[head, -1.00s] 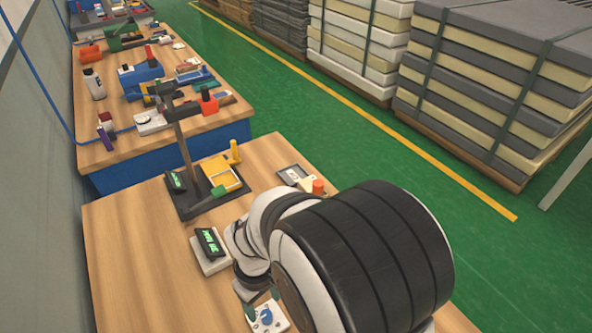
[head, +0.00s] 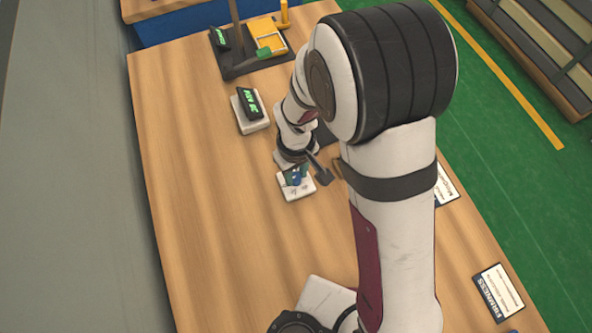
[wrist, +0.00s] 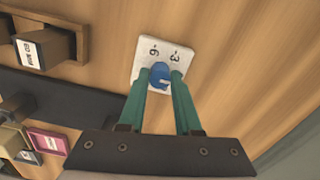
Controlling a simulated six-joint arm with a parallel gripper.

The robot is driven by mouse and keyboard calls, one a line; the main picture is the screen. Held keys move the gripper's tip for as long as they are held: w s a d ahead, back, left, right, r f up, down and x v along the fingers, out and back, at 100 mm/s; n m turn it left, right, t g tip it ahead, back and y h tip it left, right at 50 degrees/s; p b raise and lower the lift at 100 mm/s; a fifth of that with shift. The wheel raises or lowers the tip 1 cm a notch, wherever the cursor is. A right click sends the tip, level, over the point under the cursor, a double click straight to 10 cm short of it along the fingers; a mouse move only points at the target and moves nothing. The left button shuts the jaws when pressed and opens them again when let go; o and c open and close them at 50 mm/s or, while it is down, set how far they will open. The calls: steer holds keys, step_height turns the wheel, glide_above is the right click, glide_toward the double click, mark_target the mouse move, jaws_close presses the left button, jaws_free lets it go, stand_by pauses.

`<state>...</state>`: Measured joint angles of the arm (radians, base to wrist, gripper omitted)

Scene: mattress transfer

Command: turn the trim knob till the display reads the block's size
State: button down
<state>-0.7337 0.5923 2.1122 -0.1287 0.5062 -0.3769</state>
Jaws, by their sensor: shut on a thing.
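The trim knob is a blue dial (wrist: 159,70) on a small white plate (wrist: 150,47) with printed numbers, seen in the wrist view. My gripper (wrist: 161,78) has its green fingers closed on the knob from both sides. In the head view, the white plate (head: 299,191) lies on the table below my wrist, with the knob mostly hidden by the fingers. The display (head: 249,103) is a dark tilted screen with green characters on a white base, too small to read surely. I cannot tell which object is the block.
A dark gauge stand (head: 254,66) with a yellow plate, a green piece and a second small green screen (head: 220,38) stands at the back. Label cards, one marked FIRMNESS (head: 497,292), lie along the right edge. The table's left side (head: 200,200) is bare.

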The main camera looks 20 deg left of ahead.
mark_target(296, 176)
steer(key=shift+m, duration=0.3)
steer(key=m, duration=0.3)
steer(key=shift+m, duration=2.1)
steer(key=c, duration=0.6)
jaws_free()
steer(key=shift+r, duration=0.1)
step_height(296, 176, up, 16)
